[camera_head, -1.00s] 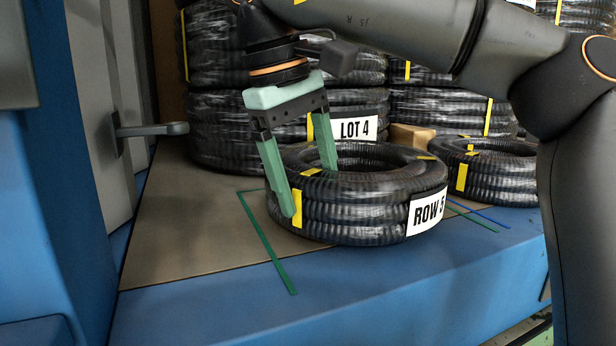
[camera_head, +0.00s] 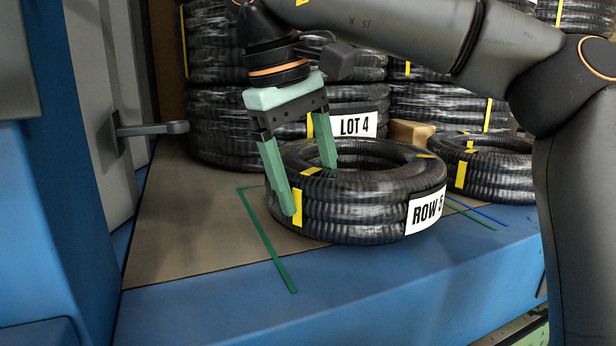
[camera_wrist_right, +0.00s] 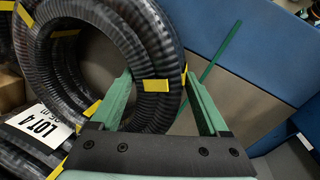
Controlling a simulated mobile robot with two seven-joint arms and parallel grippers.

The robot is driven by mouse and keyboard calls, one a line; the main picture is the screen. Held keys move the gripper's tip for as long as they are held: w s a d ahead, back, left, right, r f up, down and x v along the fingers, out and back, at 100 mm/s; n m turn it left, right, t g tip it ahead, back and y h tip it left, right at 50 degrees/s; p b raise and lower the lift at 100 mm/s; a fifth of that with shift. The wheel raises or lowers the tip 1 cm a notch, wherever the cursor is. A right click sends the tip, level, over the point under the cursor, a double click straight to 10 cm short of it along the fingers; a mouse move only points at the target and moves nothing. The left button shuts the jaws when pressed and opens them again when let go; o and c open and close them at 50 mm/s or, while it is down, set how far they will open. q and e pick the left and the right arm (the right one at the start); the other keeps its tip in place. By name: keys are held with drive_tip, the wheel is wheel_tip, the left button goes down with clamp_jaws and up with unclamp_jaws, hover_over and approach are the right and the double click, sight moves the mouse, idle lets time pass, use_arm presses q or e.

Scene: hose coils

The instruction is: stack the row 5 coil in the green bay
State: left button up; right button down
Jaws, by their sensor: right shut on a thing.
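The row 5 coil (camera_head: 355,222) is a black ribbed hose coil with yellow bands and a white "ROW 5" label. It lies flat on the brown board inside the green-marked bay (camera_head: 270,245), whose green line shows at its left and right. My right gripper (camera_head: 308,192) is shut on the coil's left side, one finger outside and one in the hole. The right wrist view shows the coil (camera_wrist_right: 160,65) with its wall between the fingers (camera_wrist_right: 160,100). Whether the coil's underside touches the board is hard to tell. My left gripper is out of view.
A stack of coils with a "LOT 4" label (camera_head: 357,126) stands behind. Another low coil (camera_head: 490,172) lies to the right near blue lines (camera_head: 478,214). A grey lever (camera_head: 155,129) juts from the left. Bare board (camera_head: 190,220) lies left of the coil.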

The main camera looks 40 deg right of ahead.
drive_tip(key=shift+f+b, duration=0.3)
drive_tip(key=shift+f, duration=0.25)
idle(0.9)
unclamp_jaws()
drive_tip(key=shift+s, duration=0.1)
drive_tip(key=shift+f, duration=0.15)
drive_tip(key=shift+a+r, duration=0.1)
drive_tip(key=shift+r, duration=0.1)
drive_tip(key=shift+p+v, duration=0.6)
drive_tip(key=shift+v, duration=2.8)
drive_tip(key=shift+f, duration=0.15)
